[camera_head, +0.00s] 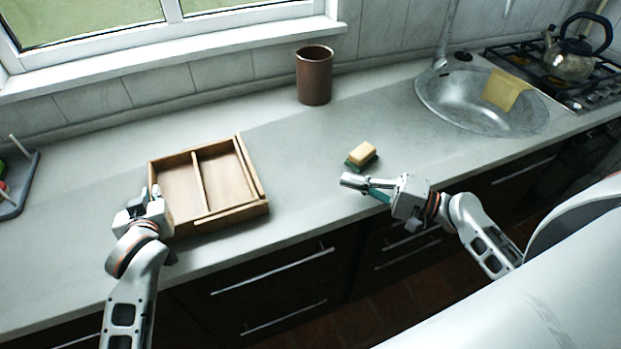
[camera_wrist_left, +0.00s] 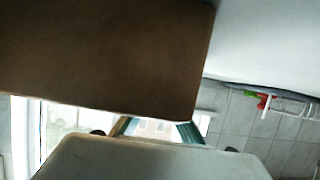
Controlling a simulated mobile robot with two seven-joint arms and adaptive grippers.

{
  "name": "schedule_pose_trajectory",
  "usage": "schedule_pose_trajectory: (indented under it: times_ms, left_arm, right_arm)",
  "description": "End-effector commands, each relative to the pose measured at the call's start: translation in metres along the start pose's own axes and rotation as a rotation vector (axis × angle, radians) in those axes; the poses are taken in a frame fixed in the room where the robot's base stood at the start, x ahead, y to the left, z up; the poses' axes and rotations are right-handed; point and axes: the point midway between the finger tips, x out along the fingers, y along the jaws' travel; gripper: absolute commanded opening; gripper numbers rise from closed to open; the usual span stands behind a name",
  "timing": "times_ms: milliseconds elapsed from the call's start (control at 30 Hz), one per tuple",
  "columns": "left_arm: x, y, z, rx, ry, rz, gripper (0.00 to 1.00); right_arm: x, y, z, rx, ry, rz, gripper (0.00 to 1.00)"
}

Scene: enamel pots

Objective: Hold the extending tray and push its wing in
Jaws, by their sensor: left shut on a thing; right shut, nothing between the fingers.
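The wooden extending tray (camera_head: 226,209) lies on the counter at the left of the head view, with a divider between its compartments. Its wing (camera_head: 248,168) is at the right side, its wall close beside the tray body. My left gripper (camera_head: 152,192) is at the tray's left wall and is shut on it. In the left wrist view the tray's brown wood (camera_wrist_left: 100,55) fills the upper left, and the fingers are mostly hidden. My right gripper (camera_head: 352,181) is shut and empty, over the counter's front part, to the right of the tray and apart from it.
A yellow and green sponge (camera_head: 362,154) lies just behind my right gripper. A brown cup (camera_head: 314,76) stands near the wall. The sink (camera_head: 450,100) with a yellow cloth (camera_head: 505,90) and a kettle (camera_head: 570,58) are at the right. The counter between tray and sponge is clear.

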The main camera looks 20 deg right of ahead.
Motion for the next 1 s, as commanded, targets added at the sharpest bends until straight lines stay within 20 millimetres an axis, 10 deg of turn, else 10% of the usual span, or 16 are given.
schedule_pose_trajectory:
  times_ms: [367, 467, 1000]
  left_arm:
    - [0.000, -0.001, -0.001, 0.000, 0.001, -0.002, 0.00]
    - [0.000, -0.001, -0.001, 0.000, 0.001, -0.002, 0.26]
    - [-0.018, 0.001, 0.000, -0.002, 0.000, 0.001, 0.26]
  right_arm:
    - [-0.007, 0.000, 0.000, -0.001, 0.000, 0.000, 0.00]
    - [-0.007, 0.000, 0.000, -0.001, 0.000, 0.000, 0.00]
    - [-0.007, 0.000, 0.000, 0.000, 0.000, 0.000, 0.00]
